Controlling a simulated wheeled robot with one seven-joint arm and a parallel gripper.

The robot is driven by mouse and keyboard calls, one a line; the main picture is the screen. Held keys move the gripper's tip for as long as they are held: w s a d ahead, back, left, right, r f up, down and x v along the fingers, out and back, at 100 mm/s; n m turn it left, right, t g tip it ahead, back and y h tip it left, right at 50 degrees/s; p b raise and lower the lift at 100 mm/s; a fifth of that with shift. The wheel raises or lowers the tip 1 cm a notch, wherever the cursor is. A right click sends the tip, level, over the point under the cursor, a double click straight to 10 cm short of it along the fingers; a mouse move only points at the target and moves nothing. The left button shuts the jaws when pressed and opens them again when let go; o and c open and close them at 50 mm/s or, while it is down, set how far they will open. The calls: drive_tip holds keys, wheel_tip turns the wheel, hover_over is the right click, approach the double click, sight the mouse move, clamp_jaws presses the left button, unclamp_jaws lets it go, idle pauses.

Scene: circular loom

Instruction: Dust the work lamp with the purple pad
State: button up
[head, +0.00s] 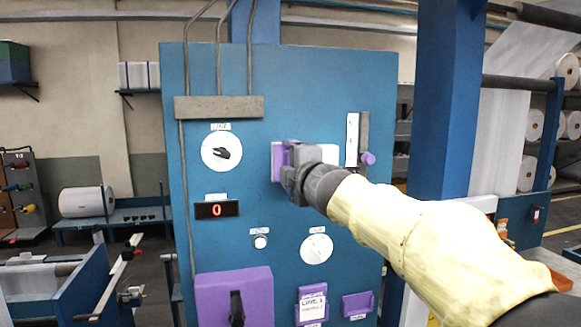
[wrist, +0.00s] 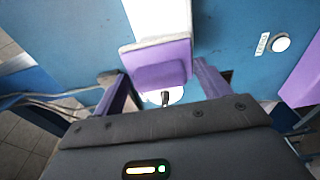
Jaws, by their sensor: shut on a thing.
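The purple pad (head: 276,161) is held in my gripper (head: 290,160) in front of the blue cabinet panel. In the wrist view the pad (wrist: 162,75) sits between the two purple fingers of my gripper (wrist: 162,88), with a pale layer along its upper edge. A white, flat, box-like thing (head: 322,155) on the panel just right of the gripper may be the work lamp; my gripper partly hides it. It also shows at the top of the wrist view (wrist: 158,15), just beyond the pad. I cannot tell whether the pad touches it.
The blue panel (head: 300,85) carries a selector dial (head: 221,151), a red display (head: 217,210), a small button (head: 260,242), a white dial (head: 317,248) and a purple box (head: 235,295). A slider with a purple knob (head: 368,158) stands close right. A blue post (head: 447,100) is behind my arm.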

drive_tip(key=shift+x, duration=0.85)
drive_tip(key=shift+d+r, duration=0.1)
drive_tip(key=shift+d, duration=0.15)
drive_tip(key=d+p, duration=0.1)
drive_tip(key=w+d+p, duration=0.1)
drive_tip(key=d, duration=0.1)
drive_tip(key=shift+d, duration=0.35)
drive_tip(key=shift+a+p, duration=0.1)
drive_tip(key=shift+p, duration=0.2)
idle(0.4)
